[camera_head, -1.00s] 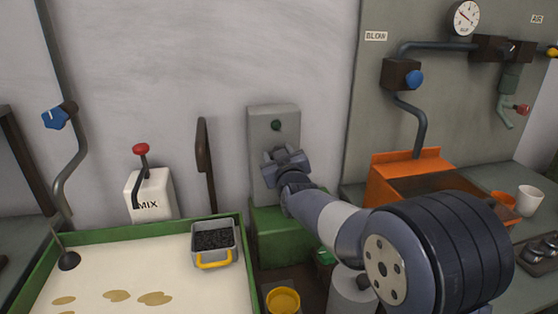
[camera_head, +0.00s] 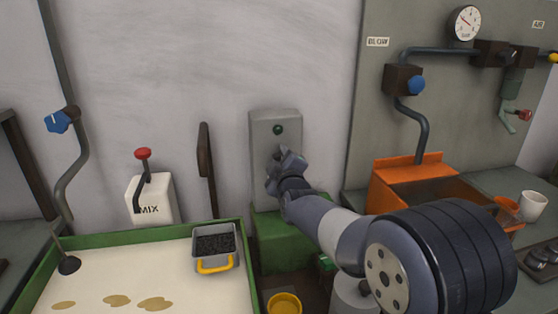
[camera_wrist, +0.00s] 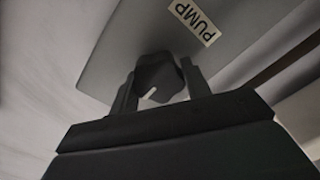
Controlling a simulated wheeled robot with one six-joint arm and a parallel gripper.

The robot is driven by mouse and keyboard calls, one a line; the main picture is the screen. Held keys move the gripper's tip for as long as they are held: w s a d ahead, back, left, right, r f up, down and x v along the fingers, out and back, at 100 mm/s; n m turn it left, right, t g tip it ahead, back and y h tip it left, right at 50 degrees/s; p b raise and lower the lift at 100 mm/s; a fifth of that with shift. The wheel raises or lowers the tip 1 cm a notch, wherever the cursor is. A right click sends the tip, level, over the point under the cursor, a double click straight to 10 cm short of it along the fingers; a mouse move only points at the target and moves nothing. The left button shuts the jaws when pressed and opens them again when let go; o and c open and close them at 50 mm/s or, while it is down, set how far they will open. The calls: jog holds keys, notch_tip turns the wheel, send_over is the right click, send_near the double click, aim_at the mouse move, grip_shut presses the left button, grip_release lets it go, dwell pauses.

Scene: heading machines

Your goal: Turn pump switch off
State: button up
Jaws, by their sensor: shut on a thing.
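The pump switch is a dark rotary knob (camera_wrist: 158,78) with a white pointer mark, under a PUMP label (camera_wrist: 194,20) in the wrist view. It sits on a grey upright panel (camera_head: 262,142) on the wall, also seen in the wrist view (camera_wrist: 125,45). My gripper (camera_head: 281,160) is at the lower half of this panel. In the wrist view its two fingers (camera_wrist: 160,84) stand on either side of the knob and are shut on it. In the head view my gripper hides the knob. A small dark green lamp or button (camera_head: 278,129) shows above my gripper.
A green-rimmed tray (camera_head: 120,244) with a grey yellow-handled bin (camera_head: 216,263) is at lower left. A white MIX box (camera_head: 150,203) with a red-topped lever stands behind it. An orange bin (camera_head: 384,190) and blue-knobbed valve (camera_head: 416,85) are at right.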

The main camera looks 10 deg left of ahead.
dwell(0.5)
jog(key=o, duration=1)
jog(key=shift+s, duration=0.1)
jog(key=b+v, duration=0.1)
jog(key=v, duration=0.9)
jog(key=shift+s+d, duration=0.2)
jog(key=shift+s, duration=0.05)
jog(key=p+x, duration=0.1)
jog(key=x, duration=0.9)
jog(key=shift+w+a, duration=0.15)
jog(key=shift+w, duration=0.25)
